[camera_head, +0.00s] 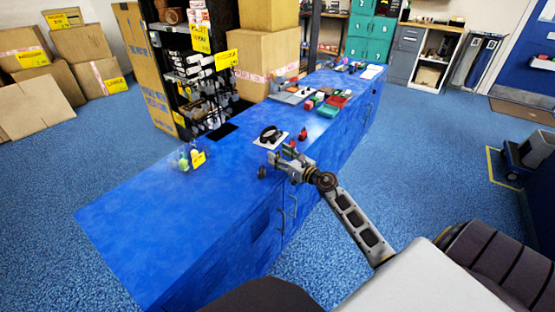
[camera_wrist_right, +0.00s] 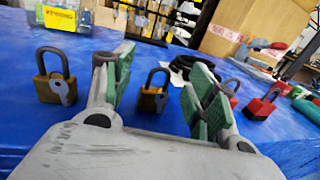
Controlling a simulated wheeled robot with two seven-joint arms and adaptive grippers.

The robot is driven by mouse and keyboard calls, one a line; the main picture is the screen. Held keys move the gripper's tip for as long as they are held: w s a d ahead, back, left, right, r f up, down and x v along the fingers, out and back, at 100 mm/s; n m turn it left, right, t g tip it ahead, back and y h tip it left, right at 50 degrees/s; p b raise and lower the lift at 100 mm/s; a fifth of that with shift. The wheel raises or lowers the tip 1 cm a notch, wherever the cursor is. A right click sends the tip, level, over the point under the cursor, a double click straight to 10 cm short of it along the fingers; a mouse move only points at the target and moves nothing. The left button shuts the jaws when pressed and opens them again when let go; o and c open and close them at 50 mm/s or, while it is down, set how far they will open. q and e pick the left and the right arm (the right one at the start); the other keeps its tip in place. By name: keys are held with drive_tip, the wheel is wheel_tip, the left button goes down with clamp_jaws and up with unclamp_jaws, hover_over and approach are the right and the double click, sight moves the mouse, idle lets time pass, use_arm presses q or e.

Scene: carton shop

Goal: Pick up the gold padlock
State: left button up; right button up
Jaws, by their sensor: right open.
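In the right wrist view a gold padlock (camera_wrist_right: 153,98) with a dark shackle stands upright on the blue counter, seen in the gap between the green finger pads. A second, browner padlock (camera_wrist_right: 55,86) with a grey key shape on its front stands to the left, outside the fingers. My right gripper (camera_wrist_right: 160,75) is open and empty; I cannot tell how far beyond its fingertips the gold padlock is. In the head view the right gripper (camera_head: 277,160) is at the counter's near edge. The gold padlock is not clear there. My left gripper is not in view.
A red padlock (camera_wrist_right: 260,106) stands right of the fingers in the wrist view. On the blue counter (camera_head: 160,220), black round items lie on a white sheet (camera_head: 262,144) beyond the gripper. The counter's left part is clear.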

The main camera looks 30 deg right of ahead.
drive_tip(key=shift+w+a, duration=0.2)
drive_tip(key=shift+w, duration=0.65)
drive_tip(key=shift+c, duration=0.5)
drive_tip(key=c, duration=1.1)
drive_tip(key=shift+o, duration=0.2)
drive_tip(key=shift+r, duration=0.1)
